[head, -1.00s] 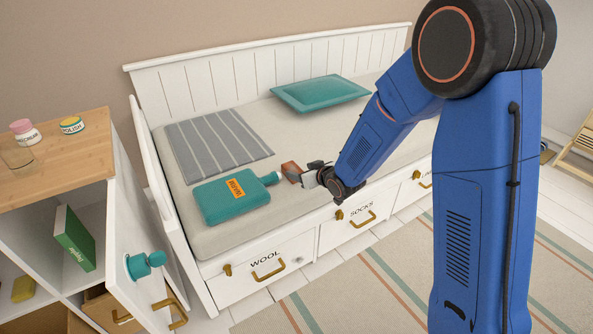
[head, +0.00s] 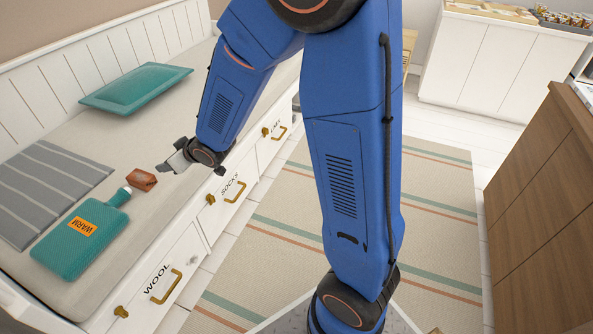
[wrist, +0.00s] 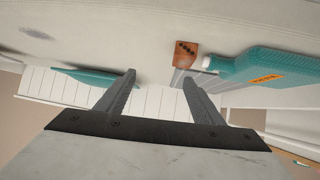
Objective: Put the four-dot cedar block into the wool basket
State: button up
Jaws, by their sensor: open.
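The cedar block (head: 141,179), small and reddish brown, lies on the daybed mattress beside the cap of the teal hot-water bottle. In the wrist view the block (wrist: 186,53) shows several dark dots on one face. My gripper (head: 169,168) is low over the mattress, just right of the block. In the wrist view my gripper (wrist: 158,79) is open and empty, with the block beyond the right fingertip, not between the fingers. A white drawer front labelled WOOL (head: 145,300) is shut under the daybed's near end. No open basket is visible.
The teal bottle (head: 80,240) labelled WARM lies left of the block. A grey striped mat (head: 45,190) and a teal cushion (head: 135,90) are on the mattress. The SOCKS drawer (head: 220,200) is shut. A striped rug (head: 270,230) covers the floor; a wooden cabinet (head: 545,200) stands right.

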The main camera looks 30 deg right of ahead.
jog(key=s+d+r+m+g+h, duration=0.1)
jog(key=s+d+r+m+h, duration=0.1)
jog(key=s+d+r, duration=0.45)
jog(key=s+d+r+m+g+h, duration=0.15)
jog(key=s+d+r, duration=0.25)
jog(key=s+d, duration=0.55)
jog(key=s+d+r+m+g, duration=0.1)
jog(key=s+d, duration=0.2)
jog(key=s, duration=0.7)
jog(key=s+d+r+m+g+h, duration=0.1)
jog(key=s+d+g, duration=0.1)
jog(key=s, duration=0.9)
jog(key=shift+s+d, duration=0.25)
jog(key=shift+d, duration=0.35)
jog(key=shift+h, duration=0.25)
